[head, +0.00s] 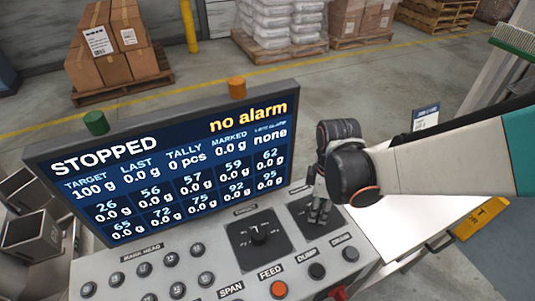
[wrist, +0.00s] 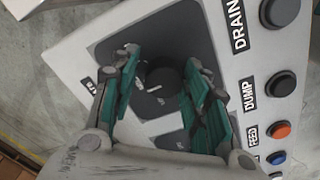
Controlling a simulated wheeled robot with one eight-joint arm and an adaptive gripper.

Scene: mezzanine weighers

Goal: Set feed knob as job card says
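In the wrist view the black knob (wrist: 164,88), with a white pointer mark, sits on a dark dial plate (wrist: 185,35). The green-padded fingers of my gripper (wrist: 165,72) stand apart on either side of it, with gaps showing. The dial's label and scale are too small to read. A second black knob (head: 258,234) is on the left dial plate. The job card (head: 426,118), perhaps the blue-headed sheet, is unreadable.
The display (head: 165,165) reads STOPPED and no alarm. An orange-red button (head: 279,289) is by the FEED label, with black DUMP (head: 317,271) and DRAIN (head: 350,254) buttons nearby. A white surface (head: 420,210) lies right.

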